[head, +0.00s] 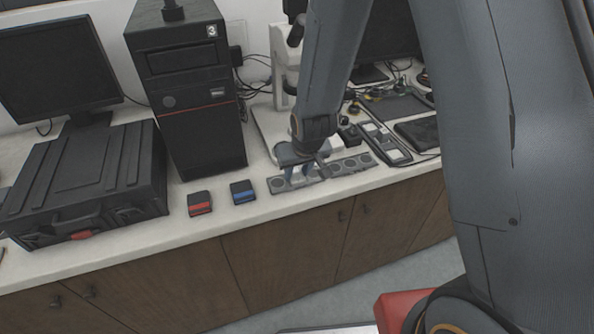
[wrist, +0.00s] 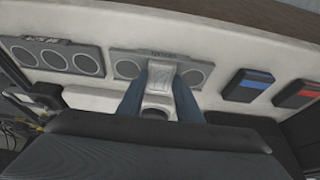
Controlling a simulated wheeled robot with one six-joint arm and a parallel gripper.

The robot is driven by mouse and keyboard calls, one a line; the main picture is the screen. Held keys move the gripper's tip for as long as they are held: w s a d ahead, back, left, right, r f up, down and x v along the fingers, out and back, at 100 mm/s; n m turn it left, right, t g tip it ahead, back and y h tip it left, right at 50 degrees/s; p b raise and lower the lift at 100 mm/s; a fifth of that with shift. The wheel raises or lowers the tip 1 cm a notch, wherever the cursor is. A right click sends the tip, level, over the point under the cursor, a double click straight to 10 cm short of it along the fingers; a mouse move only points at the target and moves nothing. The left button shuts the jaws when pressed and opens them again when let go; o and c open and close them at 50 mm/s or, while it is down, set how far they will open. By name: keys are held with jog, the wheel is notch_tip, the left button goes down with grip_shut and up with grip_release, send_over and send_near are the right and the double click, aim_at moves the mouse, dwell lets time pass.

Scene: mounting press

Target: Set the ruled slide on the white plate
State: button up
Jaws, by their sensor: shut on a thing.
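My gripper (head: 298,176) is over the counter in front of the microscope, its blue fingers pointing down at a grey holder. In the wrist view the fingers (wrist: 158,100) are closed on a small pale, clear-looking slide (wrist: 161,75). The slide is above or at the middle of the grey holder (wrist: 127,69); I cannot tell if it touches. Its ruling is too small to make out. A flat white plate-like base (head: 264,130) lies under the microscope behind my gripper, partly hidden by my arm.
A second grey holder with round recesses (wrist: 54,59) is beside the first. A blue-marked box (head: 243,192) and a red-marked box (head: 200,204) stand left of my gripper. A computer tower (head: 190,90) and black case (head: 85,185) fill the left. A tray of slides (head: 385,143) lies right.

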jog(key=o, duration=1.1)
jog(key=shift+r, duration=0.45)
jog(key=p+v, duration=0.4)
jog(key=v, duration=0.7)
jog(key=s+d+r+m, duration=0.1)
jog(key=s+d+r, duration=0.1)
jog(key=s+d, duration=0.1)
jog(key=s+d+r+m+g, duration=0.1)
jog(key=s+d+r, duration=0.2)
jog(key=d, duration=0.3)
jog(key=s+d+r+m+h, duration=0.1)
jog(key=s+d+r, duration=0.2)
jog(key=s+d, duration=0.2)
jog(key=shift+s+g, duration=0.2)
jog(key=shift+g, duration=0.1)
